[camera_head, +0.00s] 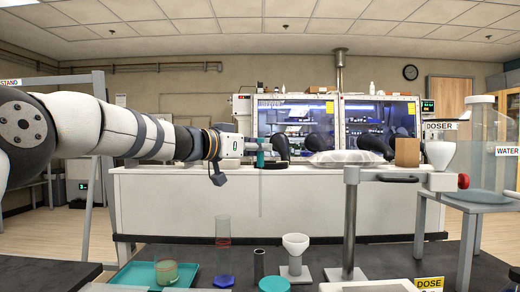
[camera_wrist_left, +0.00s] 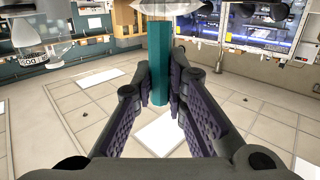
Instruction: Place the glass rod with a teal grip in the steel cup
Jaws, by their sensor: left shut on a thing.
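The glass rod has a teal grip (camera_head: 261,158), and its thin clear shaft (camera_head: 261,195) hangs upright below. My left gripper (camera_head: 257,148) reaches in from the left and is shut on the teal grip. In the left wrist view the teal grip (camera_wrist_left: 159,50) stands between both fingers. A narrow dark cylinder (camera_head: 259,265), which looks like the steel cup, stands on the dark bench almost straight below the rod. The rod's lower end appears above it, with a gap in the picture. The cup's inside is too small to make out. My right gripper is not in view.
Left of the cup are a tall glass cylinder on a blue base (camera_head: 224,260) and a teal tray (camera_head: 140,276). A glove box stands behind.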

